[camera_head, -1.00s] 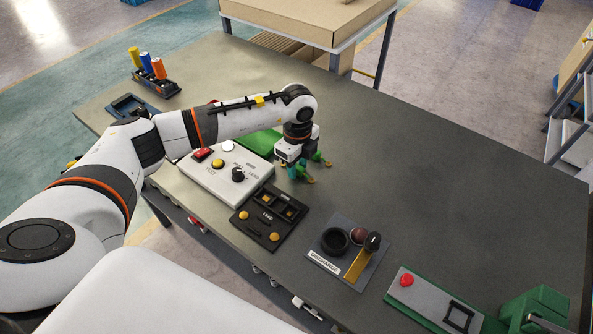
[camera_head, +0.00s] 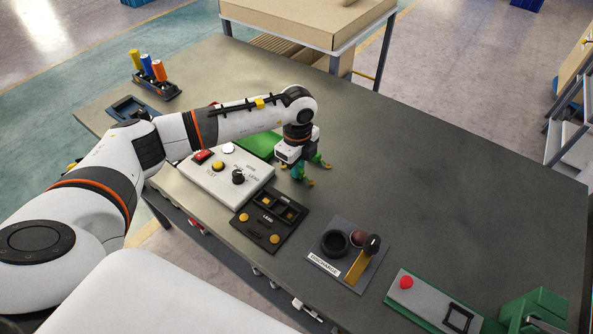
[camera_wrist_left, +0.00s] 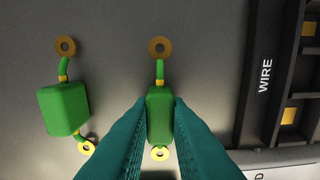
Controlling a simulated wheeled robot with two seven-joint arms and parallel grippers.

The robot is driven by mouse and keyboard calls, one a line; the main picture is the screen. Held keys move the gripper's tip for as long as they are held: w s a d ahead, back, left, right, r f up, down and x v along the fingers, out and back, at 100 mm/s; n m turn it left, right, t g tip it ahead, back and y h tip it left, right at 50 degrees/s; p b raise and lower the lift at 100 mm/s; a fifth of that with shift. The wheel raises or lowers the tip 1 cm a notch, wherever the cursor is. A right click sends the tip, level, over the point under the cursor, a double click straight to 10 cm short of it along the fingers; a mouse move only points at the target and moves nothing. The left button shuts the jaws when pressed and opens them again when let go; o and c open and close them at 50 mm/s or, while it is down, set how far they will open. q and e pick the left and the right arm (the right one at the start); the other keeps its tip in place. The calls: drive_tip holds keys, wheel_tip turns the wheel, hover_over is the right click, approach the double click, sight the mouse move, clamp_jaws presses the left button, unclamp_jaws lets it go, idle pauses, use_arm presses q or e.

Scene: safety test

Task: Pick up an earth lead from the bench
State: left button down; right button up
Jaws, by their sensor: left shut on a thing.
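Two green earth leads with ring ends lie on the grey bench (camera_head: 430,150). One earth lead (camera_wrist_left: 159,113) is between the teal fingers of my left gripper (camera_wrist_left: 159,125), which is shut on its green block. Its brown upper ring and yellow lower ring stick out past the fingers. The other earth lead (camera_wrist_left: 63,108) lies free to the left in the wrist view. In the head view my left gripper (camera_head: 298,173) points down at the bench, with the free lead (camera_head: 320,160) just to its right. I cannot tell whether the held lead touches the bench. My right gripper is not in view.
A black panel (camera_head: 268,218) with WIRE and LEAD labels is close to the gripper. A white test box (camera_head: 205,185) lies left of it. A discharge board (camera_head: 348,255) and a green-based unit with a red button (camera_head: 406,281) are nearer the front right.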

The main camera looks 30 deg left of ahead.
use_arm(q)
drive_tip(key=shift+r+p, duration=2.3)
drive_tip(key=shift+r, duration=0.9)
